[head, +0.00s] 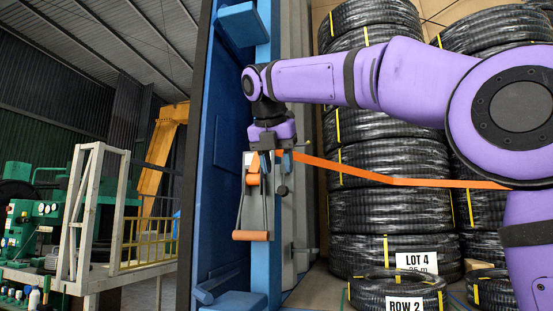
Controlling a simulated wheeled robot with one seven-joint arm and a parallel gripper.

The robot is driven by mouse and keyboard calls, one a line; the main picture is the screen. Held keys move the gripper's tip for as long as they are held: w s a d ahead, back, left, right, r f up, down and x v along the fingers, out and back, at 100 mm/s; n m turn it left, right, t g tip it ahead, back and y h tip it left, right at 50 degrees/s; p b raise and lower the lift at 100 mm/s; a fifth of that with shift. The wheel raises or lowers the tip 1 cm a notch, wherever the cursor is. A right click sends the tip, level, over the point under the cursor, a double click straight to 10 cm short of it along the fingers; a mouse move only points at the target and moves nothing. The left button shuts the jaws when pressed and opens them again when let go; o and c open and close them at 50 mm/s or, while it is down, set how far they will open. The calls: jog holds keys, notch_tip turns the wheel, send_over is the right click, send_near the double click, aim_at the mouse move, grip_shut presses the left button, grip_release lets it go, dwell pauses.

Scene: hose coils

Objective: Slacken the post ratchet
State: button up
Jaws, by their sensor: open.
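The post ratchet (258,205) hangs on the blue post (264,275) in the head view. It has grey metal side plates and an orange grip bar at its lower end. An orange strap (400,181) runs right from the post, across the hose coils and behind my purple arm. My gripper (268,168) points down at the ratchet's upper part, its jaws open. An orange piece shows beside the left finger. The fingers overlap the ratchet in the picture, and I cannot tell whether they touch it.
Stacks of black hose coils (375,210) stand to the right, with a "LOT 4" label (416,262) and a "ROW 2" label (404,304) low down. A blue door panel (228,130) is left of the post. A white frame (85,215) and green machinery stand further left.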

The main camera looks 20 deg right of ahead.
aim_at(282, 187)
jog(key=shift+x, duration=3.65)
jog(key=shift+s, duration=0.1)
jog(key=c, duration=0.6)
jog(key=shift+s+a+r, duration=0.3)
jog(key=shift+s, duration=0.15)
jog(key=shift+s+a+r, duration=0.25)
jog(key=shift+s+a, duration=0.1)
jog(key=shift+s, duration=0.15)
jog(key=shift+v, duration=1.6)
jog(key=o, duration=0.7)
jog(key=shift+s+a+f, duration=0.1)
jog(key=shift+a+f, duration=0.05)
jog(key=shift+f, duration=0.05)
jog(key=shift+o, duration=0.2)
jog(key=shift+v, duration=3)
